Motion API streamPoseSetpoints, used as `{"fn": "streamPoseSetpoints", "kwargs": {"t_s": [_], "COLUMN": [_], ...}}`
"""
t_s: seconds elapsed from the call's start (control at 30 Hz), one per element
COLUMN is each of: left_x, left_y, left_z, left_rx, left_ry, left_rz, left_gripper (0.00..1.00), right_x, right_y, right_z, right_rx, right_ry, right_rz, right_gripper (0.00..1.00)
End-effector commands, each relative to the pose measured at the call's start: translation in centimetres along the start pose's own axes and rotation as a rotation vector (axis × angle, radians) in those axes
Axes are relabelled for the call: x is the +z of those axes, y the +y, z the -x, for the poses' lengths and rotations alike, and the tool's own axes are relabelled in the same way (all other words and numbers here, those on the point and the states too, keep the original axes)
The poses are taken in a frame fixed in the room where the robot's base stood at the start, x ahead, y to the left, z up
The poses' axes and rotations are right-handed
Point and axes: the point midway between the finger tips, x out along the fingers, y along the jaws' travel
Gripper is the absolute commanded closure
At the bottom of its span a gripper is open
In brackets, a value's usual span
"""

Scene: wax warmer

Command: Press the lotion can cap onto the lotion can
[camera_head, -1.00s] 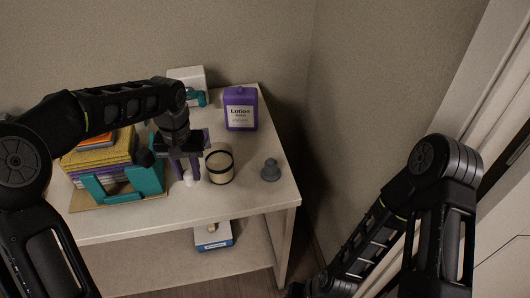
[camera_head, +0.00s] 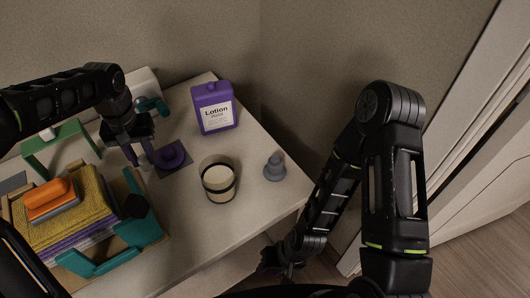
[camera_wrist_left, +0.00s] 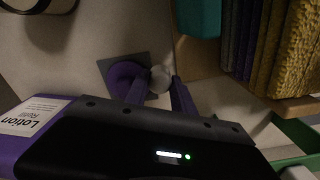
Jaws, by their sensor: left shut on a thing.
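The purple lotion can (camera_head: 214,108), labelled "Lotion", stands upright at the back of the table; it also shows at the left edge of the wrist view (camera_wrist_left: 28,117). My left gripper (camera_head: 142,157), with purple fingers, is shut on a small white round piece (camera_wrist_left: 160,79). I cannot tell for certain whether this piece is the lotion can cap. It is low over the table, just left of a purple round piece (camera_head: 171,155) on a dark square base, and well left of the can. My right gripper (camera_head: 284,264) hangs low beyond the table's front right edge; its jaws are too dark to read.
A glass jar with pale contents (camera_head: 218,182) and a grey knobbed piece (camera_head: 274,168) stand at the right. A tray with yellow and purple cloths (camera_head: 80,215), an orange item (camera_head: 49,197) and teal holders (camera_head: 138,230) fill the left front. The front middle is clear.

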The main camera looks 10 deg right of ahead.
Motion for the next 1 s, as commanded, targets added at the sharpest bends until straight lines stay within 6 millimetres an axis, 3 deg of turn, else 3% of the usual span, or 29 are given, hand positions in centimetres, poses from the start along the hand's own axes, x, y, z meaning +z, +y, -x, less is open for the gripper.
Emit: {"fn": "streamPoseSetpoints", "kwargs": {"t_s": [0.33, 0.67, 1.0], "left_x": [0.0, 0.0, 0.0], "left_y": [0.0, 0.0, 0.0], "left_z": [0.3, 5.2, 5.1], "left_rx": [0.000, 0.000, 0.000], "left_ry": [0.001, 0.001, 0.001], "left_rz": [0.000, 0.000, 0.000], "left_gripper": [1.00, 1.00, 1.00], "right_x": [0.0, 0.2, 0.2], "right_y": [-0.1, -1.2, -1.0], "right_z": [0.2, 4.8, 4.6], "right_rx": [0.000, 0.014, 0.016], "right_ry": [0.000, -0.016, -0.018], "right_rz": [0.000, -0.008, -0.009], "right_gripper": [0.64, 0.64, 0.64]}}
